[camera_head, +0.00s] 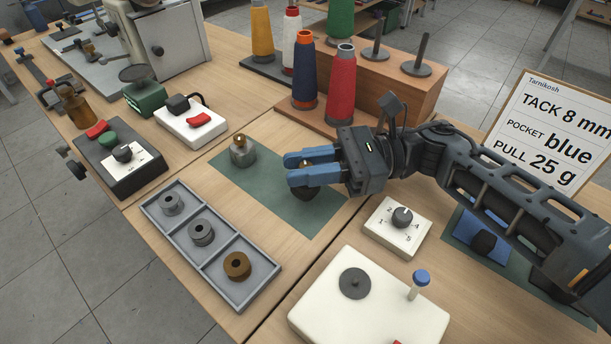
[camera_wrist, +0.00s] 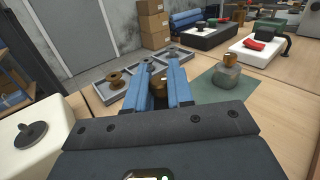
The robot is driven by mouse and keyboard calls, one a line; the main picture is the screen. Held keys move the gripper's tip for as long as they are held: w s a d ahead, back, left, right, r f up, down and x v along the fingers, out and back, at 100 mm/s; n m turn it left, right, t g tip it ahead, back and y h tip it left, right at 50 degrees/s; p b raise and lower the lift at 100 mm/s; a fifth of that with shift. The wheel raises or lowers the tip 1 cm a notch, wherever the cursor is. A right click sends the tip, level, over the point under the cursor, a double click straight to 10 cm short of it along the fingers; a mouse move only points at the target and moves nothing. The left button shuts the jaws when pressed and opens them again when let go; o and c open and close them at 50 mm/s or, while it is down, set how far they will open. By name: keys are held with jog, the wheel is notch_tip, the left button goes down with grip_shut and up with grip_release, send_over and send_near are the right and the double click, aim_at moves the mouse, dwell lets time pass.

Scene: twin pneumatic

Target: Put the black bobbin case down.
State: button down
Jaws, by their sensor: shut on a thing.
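My gripper (camera_head: 291,169) has blue fingers and reaches in from the right over the green mat (camera_head: 268,196). It is shut on the black bobbin case (camera_head: 307,193), whose dark body shows just below the fingers in the head view. Fingers hide its upper part. In the wrist view a brassy part of the held piece (camera_wrist: 159,86) shows between the fingers (camera_wrist: 164,70). I cannot tell whether the case touches the mat or hangs just above it. A grey metal case with a brass top (camera_head: 242,151) stands on the mat, to the left of my gripper.
A grey three-part tray (camera_head: 259,295) holds two grey bobbins and a brown one. A white numbered dial box (camera_head: 396,228) and a white machine bed (camera_head: 322,322) are nearer. Thread cones (camera_head: 341,85) stand behind my gripper. The mat between the grey case and my gripper is clear.

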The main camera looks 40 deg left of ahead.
jog(key=shift+f, duration=1.25)
jog(key=shift+f, duration=0.15)
jog(key=c, duration=1)
grip_release()
jog(key=shift+o, duration=0.2)
jog(key=shift+r, duration=0.2)
jog(key=b+v, duration=0.3)
jog(key=v, duration=0.8)
jog(key=shift+a+f, duration=0.1)
jog(key=shift+w+d, duration=0.35)
jog(key=shift+d, duration=0.05)
